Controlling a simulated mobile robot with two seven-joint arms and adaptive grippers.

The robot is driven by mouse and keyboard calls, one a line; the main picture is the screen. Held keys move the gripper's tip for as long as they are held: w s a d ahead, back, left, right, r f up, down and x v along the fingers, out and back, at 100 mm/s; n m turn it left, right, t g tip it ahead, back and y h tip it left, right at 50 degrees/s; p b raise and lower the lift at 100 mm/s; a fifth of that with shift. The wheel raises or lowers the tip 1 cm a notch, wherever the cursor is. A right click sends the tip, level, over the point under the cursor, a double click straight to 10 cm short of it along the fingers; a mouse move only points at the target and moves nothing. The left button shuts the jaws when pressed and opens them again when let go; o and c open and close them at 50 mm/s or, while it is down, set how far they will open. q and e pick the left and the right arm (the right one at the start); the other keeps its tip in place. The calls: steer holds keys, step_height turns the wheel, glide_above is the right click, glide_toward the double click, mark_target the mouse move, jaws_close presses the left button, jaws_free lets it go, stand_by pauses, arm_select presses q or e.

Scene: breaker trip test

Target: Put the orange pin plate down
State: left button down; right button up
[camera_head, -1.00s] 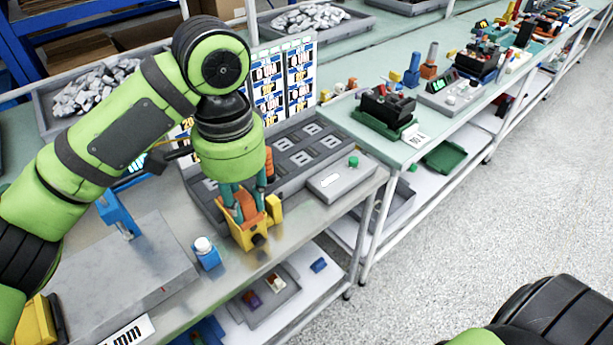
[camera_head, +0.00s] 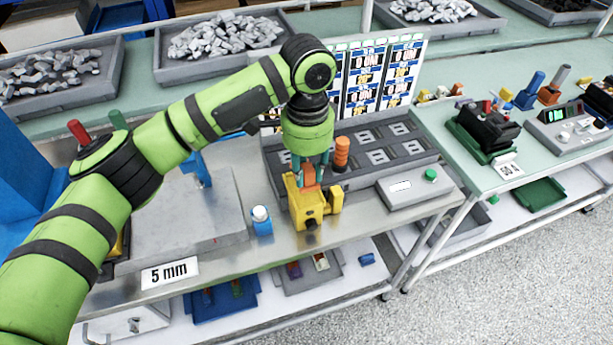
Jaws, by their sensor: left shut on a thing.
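My left gripper (camera_head: 311,170) points down over a yellow fixture (camera_head: 307,205) near the front edge of the metal bench. It is shut on the orange pin plate (camera_head: 309,177), which shows between its teal fingers. The plate is at the top of the yellow fixture; its lower part is hidden, so I cannot tell whether it rests there. My right gripper is not in view.
A small blue block with a white button (camera_head: 262,220) stands left of the fixture. An orange cylinder (camera_head: 341,154) stands behind it. A grey box with a green button (camera_head: 414,187) is to the right. A grey slab (camera_head: 190,225) lies at left.

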mark_target(306, 184)
arm_select(q)
steer(key=shift+w+a+f, duration=0.1)
steer(key=shift+f, duration=0.1)
step_height(306, 184, down, 3)
steer(key=shift+f+p, duration=0.15)
steer(key=shift+p, duration=0.55)
steer(key=shift+f, duration=0.3)
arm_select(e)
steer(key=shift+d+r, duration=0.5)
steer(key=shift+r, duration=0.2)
arm_select(q)
steer(key=shift+f, duration=0.1)
steer(key=c, duration=1)
jaws_free()
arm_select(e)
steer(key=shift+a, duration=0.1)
arm_select(q)
step_height(306, 184, up, 11)
steer(key=b, duration=0.2)
steer(key=shift+b, duration=0.4)
steer(key=shift+r, duration=0.65)
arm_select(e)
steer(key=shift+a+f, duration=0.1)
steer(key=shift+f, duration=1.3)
